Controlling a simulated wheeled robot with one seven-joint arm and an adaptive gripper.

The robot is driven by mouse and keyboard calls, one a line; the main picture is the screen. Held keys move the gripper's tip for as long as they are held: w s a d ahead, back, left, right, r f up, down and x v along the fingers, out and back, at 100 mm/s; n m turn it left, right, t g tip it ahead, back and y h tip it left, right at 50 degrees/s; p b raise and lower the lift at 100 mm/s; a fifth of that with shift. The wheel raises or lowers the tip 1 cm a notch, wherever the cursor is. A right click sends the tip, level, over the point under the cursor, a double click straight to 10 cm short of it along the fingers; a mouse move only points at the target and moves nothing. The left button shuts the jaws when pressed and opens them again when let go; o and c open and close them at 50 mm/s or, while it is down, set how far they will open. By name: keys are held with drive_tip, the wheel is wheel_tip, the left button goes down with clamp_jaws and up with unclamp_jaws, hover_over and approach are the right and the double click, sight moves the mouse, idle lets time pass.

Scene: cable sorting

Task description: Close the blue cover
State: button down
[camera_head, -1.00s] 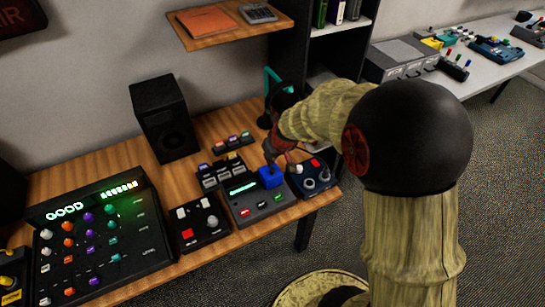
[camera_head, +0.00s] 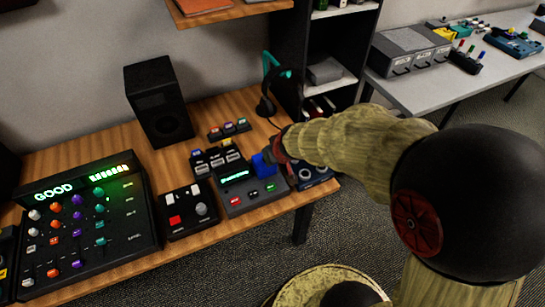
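The blue cover (camera_head: 263,164) is a small blue piece at the back right of a dark grey box (camera_head: 240,199). The box has a lit green display and a row of red, white and green buttons. My gripper (camera_head: 277,152) is right at the blue cover's right side, close to or touching it. The fingers are small and partly hidden by my arm, so I cannot tell if they are open or shut. Whether the cover is fully down is also unclear.
A device with a red button (camera_head: 187,211) stands left of the box, and a blue device (camera_head: 313,173) stands to its right. A large mixer (camera_head: 88,238) reads GOOD at the left. A black speaker (camera_head: 158,103) and a headset stand behind. The wooden table (camera_head: 278,208) ends just in front.

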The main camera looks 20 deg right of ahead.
drive_tip(key=shift+s+f, duration=0.1)
idle(0.5)
wheel_tip(320, 180, up, 6)
drive_tip(key=p, duration=0.4)
drive_tip(key=s+f, duration=0.3)
drive_tip(key=s, duration=0.6)
drive_tip(key=shift+s+d, duration=0.15)
drive_tip(key=shift+s, duration=0.05)
idle(0.4)
